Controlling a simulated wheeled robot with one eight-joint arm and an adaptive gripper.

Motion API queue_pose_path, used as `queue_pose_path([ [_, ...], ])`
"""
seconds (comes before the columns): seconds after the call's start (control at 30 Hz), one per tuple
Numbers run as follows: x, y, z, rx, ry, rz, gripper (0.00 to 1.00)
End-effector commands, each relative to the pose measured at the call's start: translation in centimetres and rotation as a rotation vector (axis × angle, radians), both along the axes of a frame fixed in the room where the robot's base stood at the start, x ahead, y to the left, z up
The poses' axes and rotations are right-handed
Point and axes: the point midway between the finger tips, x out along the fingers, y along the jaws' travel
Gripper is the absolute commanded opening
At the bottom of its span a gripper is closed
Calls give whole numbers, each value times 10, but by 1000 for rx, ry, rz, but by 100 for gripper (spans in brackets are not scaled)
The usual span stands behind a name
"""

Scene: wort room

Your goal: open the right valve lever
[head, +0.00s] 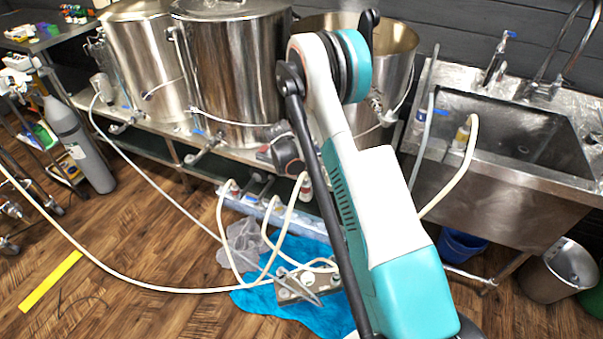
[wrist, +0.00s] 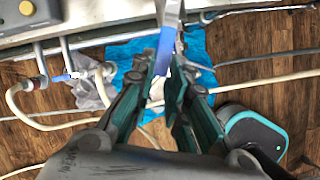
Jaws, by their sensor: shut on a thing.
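In the wrist view, my gripper (wrist: 165,72) is closed around a blue valve lever (wrist: 165,50). The lever stands between the two dark green fingers, and its upper end joins a metal part (wrist: 173,10) at the picture's top edge. In the head view, my white and teal arm crosses the front of the right kettle (head: 402,40). The arm hides most of that kettle's lower front, and the fingertips and held lever cannot be made out there.
A middle kettle (head: 235,75) and a left kettle (head: 148,65) stand on the same bench. A steel sink (head: 510,185) is to the right. Pale hoses (head: 150,180) run over the wooden floor, near a blue cloth (head: 253,300).

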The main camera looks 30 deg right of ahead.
Motion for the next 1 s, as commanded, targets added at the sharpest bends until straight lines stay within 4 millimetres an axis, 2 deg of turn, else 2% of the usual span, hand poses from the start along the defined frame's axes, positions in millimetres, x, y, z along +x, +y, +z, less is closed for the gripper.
queue_pose_path([
  [0.33,0,0,0,0,-1,1,0],
  [0.37,0,0,0,0,0,1,19],
  [0.43,0,0,0,0,0,1,35],
  [0.8,0,0,1,0,0,1,35],
  [1.0,-3,9,21,0,0,3,35],
])
